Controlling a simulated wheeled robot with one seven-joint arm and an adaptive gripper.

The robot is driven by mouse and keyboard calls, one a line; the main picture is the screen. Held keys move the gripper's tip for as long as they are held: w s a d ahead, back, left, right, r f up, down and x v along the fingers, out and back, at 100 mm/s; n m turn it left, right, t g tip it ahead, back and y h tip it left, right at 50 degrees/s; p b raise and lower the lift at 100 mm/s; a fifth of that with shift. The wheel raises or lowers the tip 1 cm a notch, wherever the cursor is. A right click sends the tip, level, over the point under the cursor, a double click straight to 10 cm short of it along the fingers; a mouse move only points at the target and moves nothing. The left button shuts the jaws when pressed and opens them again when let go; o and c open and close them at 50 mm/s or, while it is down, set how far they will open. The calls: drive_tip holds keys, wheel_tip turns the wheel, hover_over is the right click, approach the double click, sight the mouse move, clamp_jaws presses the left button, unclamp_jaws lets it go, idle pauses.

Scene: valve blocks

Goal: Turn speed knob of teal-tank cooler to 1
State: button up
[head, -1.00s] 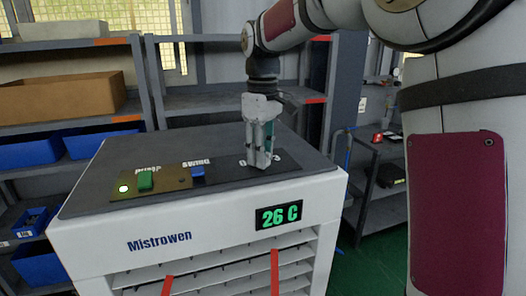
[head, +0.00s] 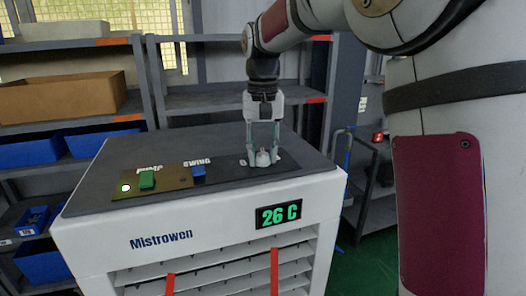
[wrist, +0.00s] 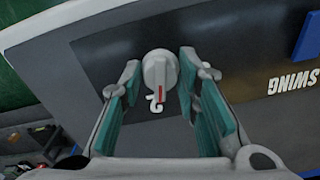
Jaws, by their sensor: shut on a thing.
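The white cooler (head: 185,240), marked Mistrowen, stands in front of me with a dark top panel and a green 26 C display (head: 278,215). Its grey-white round speed knob (head: 263,158) is at the right of the panel. In the wrist view the knob (wrist: 157,70) has a red pointer mark facing a white numeral 2 (wrist: 153,102). My gripper (head: 264,160) points straight down with its teal-padded fingers on either side of the knob, shut on it; the contact itself is hard to see. Other speed numerals are mostly hidden. No teal tank shows.
A green button (head: 147,179) with a lit lamp beside it and a blue swing switch (head: 198,172) sit left of the knob. Shelves with a cardboard box (head: 60,98) and blue bins (head: 97,141) stand behind. A dark cart (head: 370,185) is at right.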

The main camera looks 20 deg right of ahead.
sight(263, 151)
drive_tip(key=shift+m, duration=0.6)
drive_tip(key=o, duration=1.2)
drive_tip(key=shift+c, duration=0.2)
wheel_tip(263, 151, up, 12)
drive_tip(key=shift+s, duration=0.15)
